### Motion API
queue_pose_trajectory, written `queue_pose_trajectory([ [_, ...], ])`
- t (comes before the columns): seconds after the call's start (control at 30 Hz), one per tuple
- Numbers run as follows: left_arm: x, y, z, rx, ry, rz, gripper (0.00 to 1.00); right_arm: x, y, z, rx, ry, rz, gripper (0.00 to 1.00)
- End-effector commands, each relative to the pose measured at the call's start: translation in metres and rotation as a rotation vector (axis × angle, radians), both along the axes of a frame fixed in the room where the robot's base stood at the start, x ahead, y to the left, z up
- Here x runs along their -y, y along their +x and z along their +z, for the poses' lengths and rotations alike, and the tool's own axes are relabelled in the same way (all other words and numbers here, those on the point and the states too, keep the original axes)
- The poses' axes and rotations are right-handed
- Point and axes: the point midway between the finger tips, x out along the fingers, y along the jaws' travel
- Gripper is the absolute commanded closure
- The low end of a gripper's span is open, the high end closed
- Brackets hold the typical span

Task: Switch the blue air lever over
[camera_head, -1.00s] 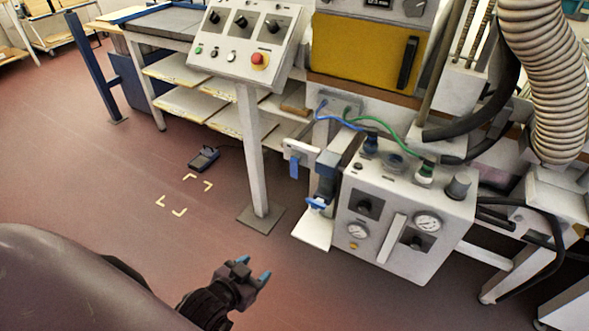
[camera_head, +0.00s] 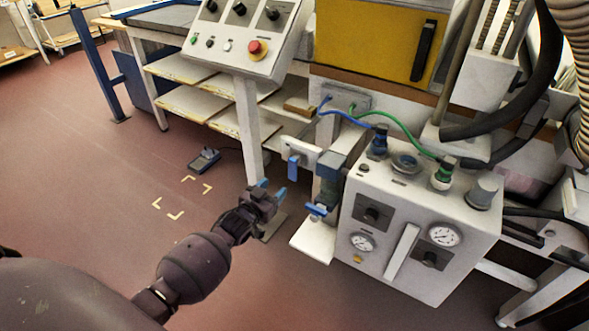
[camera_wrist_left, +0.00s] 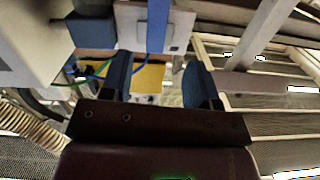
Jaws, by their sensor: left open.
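The blue air lever (camera_head: 293,168) hangs downward from a small white plate (camera_head: 301,151) at the left of the grey-white air unit. In the left wrist view the blue lever (camera_wrist_left: 157,24) shows as an upright strip at the top, in front of its plate. My left gripper (camera_head: 271,189) is open, its blue-tipped fingers a little below and left of the lever in the head view. In the left wrist view the gripper (camera_wrist_left: 157,82) has nothing between its fingers, and the lever is above the gap. My right gripper is out of view.
The air unit (camera_head: 420,206) with gauges and hoses stands to the right, with a blue-knobbed fitting (camera_head: 317,209) beside the lever. A control panel (camera_head: 240,42) on a post stands behind. A foot pedal (camera_head: 204,159) lies on the floor.

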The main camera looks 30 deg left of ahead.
Motion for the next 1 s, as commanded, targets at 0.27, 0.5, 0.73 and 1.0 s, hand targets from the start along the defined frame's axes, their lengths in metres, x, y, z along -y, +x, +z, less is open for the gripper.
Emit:
queue_pose_trajectory([
  [0.27,0.001,0.002,0.005,0.069,-0.077,-0.019,0.45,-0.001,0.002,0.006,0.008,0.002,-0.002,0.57],
  [0.5,0.002,0.029,0.003,0.064,-0.077,-0.019,0.45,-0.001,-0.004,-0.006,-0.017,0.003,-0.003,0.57],
  [0.73,0.002,0.065,0.001,0.062,-0.075,-0.019,0.45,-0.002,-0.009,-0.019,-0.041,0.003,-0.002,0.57],
  [1.0,0.002,0.097,0.002,0.062,-0.076,-0.019,0.45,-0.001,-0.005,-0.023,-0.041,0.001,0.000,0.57],
])
